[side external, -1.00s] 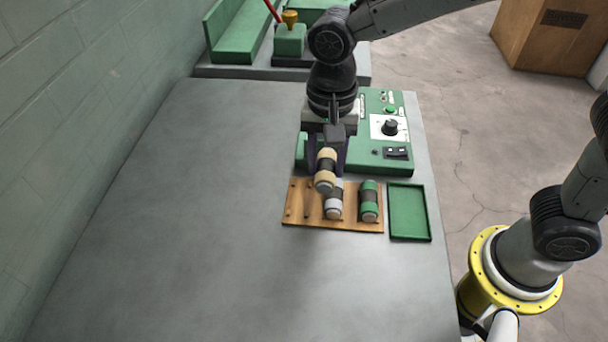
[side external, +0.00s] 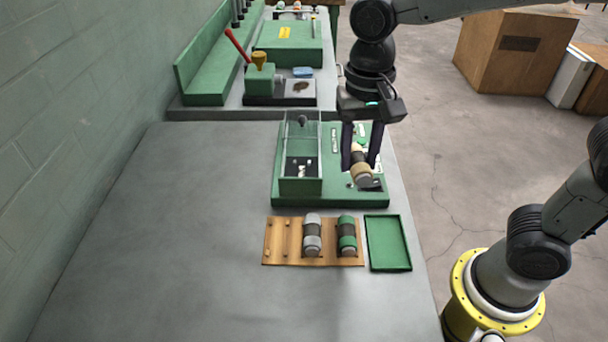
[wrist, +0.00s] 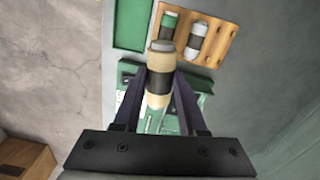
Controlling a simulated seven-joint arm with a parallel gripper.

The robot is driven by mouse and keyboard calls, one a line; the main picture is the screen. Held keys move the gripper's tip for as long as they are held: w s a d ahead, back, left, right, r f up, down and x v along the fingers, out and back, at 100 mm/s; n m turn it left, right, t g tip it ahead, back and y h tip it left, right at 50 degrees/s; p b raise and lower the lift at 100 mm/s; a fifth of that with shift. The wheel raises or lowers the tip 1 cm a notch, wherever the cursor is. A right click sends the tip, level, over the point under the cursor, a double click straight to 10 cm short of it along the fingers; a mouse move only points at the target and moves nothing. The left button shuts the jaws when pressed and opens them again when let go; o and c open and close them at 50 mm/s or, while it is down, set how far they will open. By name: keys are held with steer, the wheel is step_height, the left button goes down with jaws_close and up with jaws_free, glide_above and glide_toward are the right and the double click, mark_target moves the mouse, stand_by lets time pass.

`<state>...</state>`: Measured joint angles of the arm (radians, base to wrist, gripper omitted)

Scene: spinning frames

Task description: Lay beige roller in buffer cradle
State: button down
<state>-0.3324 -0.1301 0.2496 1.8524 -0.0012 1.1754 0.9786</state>
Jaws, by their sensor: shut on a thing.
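The beige roller (side external: 361,174), with a dark middle band and a grey end, is clamped between the fingers of my gripper (side external: 360,160). It is tilted and held above the right part of the green machine (side external: 330,198). In the wrist view, the roller (wrist: 160,60) lies lengthwise between the fingers (wrist: 159,90), its grey end pointing up in the picture. A clear-walled box (side external: 302,150) with a green front stands on the machine's left part. I cannot tell for certain which part is the buffer cradle. My gripper and roller hide part of the control panel.
A wooden rack (side external: 275,242) in front holds a grey roller (side external: 312,236) and a green roller (side external: 347,235); its left part is empty. An empty green tray (side external: 388,242) lies beside it. The grey table's left is clear.

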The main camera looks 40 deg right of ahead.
steer(key=w+d+m, duration=0.1)
steer(key=w+d, duration=0.1)
steer(key=d, duration=0.2)
glide_above(302, 174)
steer(key=shift+m, duration=0.3)
steer(key=f, duration=0.9)
steer(key=shift+s, duration=0.25)
steer(key=shift+w+a+f, duration=0.1)
steer(key=shift+w+f, duration=0.05)
steer(key=shift+f, duration=0.75)
steer(key=shift+w+f, duration=0.1)
steer(key=shift+f, duration=0.8)
steer(key=shift+f, duration=0.1)
steer(key=shift+c, duration=2.3)
jaws_free()
